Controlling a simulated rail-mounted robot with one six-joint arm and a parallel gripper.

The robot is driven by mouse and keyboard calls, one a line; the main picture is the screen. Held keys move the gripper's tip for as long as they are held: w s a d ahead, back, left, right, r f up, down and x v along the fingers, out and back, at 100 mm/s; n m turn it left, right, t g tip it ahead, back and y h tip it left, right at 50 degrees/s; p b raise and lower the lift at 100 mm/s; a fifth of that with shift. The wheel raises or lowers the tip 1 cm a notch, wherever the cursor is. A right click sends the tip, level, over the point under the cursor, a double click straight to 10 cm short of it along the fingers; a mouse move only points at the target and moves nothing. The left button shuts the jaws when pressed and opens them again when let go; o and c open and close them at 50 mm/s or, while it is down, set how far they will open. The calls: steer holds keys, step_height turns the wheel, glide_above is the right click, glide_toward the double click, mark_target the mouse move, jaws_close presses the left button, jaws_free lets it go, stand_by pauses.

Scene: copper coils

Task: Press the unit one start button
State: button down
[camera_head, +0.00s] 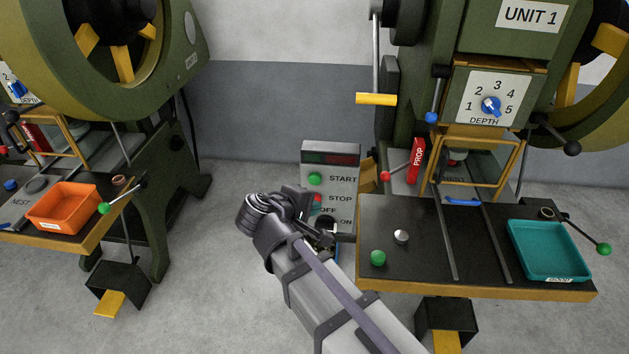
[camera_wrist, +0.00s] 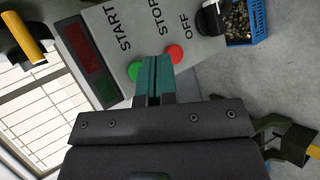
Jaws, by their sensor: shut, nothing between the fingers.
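The grey control box (camera_head: 343,160) stands left of the press marked UNIT 1 (camera_head: 531,15). Its green START button (camera_head: 315,179) is above the red STOP button (camera_head: 317,198). In the wrist view the green button (camera_wrist: 135,70) lies just left of my fingertips, partly behind them, and the red button (camera_wrist: 175,53) lies to their right. My gripper (camera_wrist: 154,60) is shut and empty, its teal fingers together and pointing at the panel between the two buttons. I cannot tell how far the tips are from the panel. My arm covers the lower box in the head view.
A dark selector knob (camera_wrist: 211,18) is by OFF. A blue bin (camera_wrist: 243,22) holds small pieces. The press table (camera_head: 420,277) at right carries another green button (camera_head: 378,258) and a teal tray (camera_head: 548,250). An orange tray (camera_head: 64,208) is on the left machine. Grey floor lies between.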

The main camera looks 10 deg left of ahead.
steer(key=shift+w+a, duration=0.2)
steer(key=shift+w, duration=1.05)
steer(key=shift+w+a, duration=0.15)
steer(key=shift+w, duration=1.05)
steer(key=shift+w, duration=0.4)
steer(key=shift+w+a, duration=0.1)
steer(key=shift+w, duration=0.4)
stand_by(0.5)
steer(key=shift+s, duration=0.9)
steer(key=shift+s, duration=0.1)
steer(key=s, duration=0.2)
steer(key=s+d, duration=0.1)
steer(key=s, duration=0.1)
steer(key=shift+s, duration=0.35)
